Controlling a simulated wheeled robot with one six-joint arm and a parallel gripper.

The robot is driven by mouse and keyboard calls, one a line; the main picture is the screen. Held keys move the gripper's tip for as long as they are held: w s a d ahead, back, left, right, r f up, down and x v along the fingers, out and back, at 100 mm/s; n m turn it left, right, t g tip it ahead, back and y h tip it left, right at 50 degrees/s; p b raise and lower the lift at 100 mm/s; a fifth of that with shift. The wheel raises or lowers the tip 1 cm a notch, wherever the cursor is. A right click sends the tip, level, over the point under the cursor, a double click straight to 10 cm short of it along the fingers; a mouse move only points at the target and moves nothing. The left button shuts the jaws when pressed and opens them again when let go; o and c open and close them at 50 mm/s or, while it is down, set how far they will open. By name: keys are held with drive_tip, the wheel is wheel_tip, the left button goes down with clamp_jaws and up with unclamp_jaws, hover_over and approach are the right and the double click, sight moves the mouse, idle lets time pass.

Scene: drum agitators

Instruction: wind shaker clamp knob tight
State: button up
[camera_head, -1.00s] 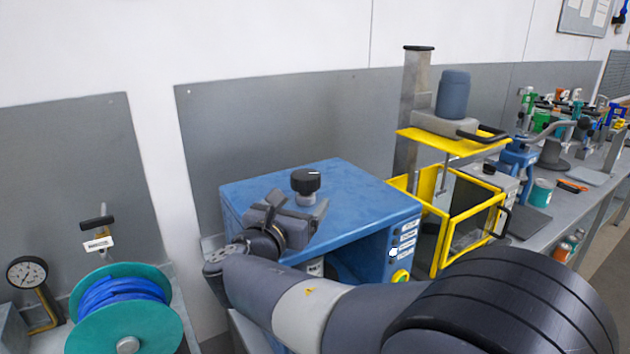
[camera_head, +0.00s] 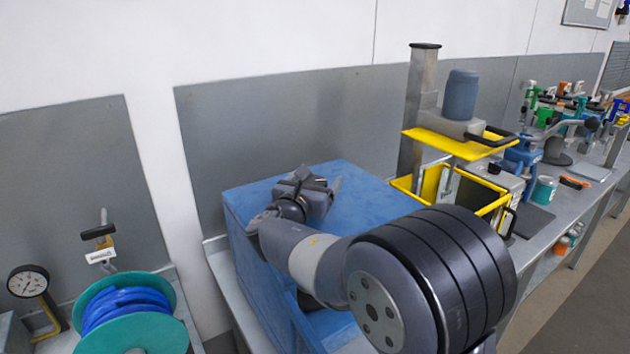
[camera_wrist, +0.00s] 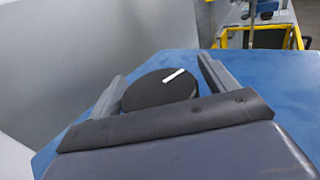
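The shaker clamp knob (camera_wrist: 158,90) is a round black knob with a white mark on its top, in the wrist view. It stands above the blue top of the shaker (camera_head: 250,205). My gripper (camera_wrist: 162,72) is open, with one finger on each side of the knob. Small gaps seem to show between the fingers and the knob, so I see no firm grip. In the head view my gripper (camera_head: 321,182) is over the blue top and hides the knob. My arm hides much of the shaker's front.
A yellow guard frame with a yellow shelf (camera_head: 455,145) and a grey column (camera_head: 418,110) stands right of the shaker. A teal reel (camera_head: 130,310) and a dial gauge (camera_head: 28,282) are at the left. A grey wall panel (camera_head: 285,125) is behind.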

drive_tip(key=c, duration=0.9)
drive_tip(key=shift+n+y+b, duration=0.3)
drive_tip(key=shift+y+b, duration=0.2)
drive_tip(key=shift+b, duration=0.05)
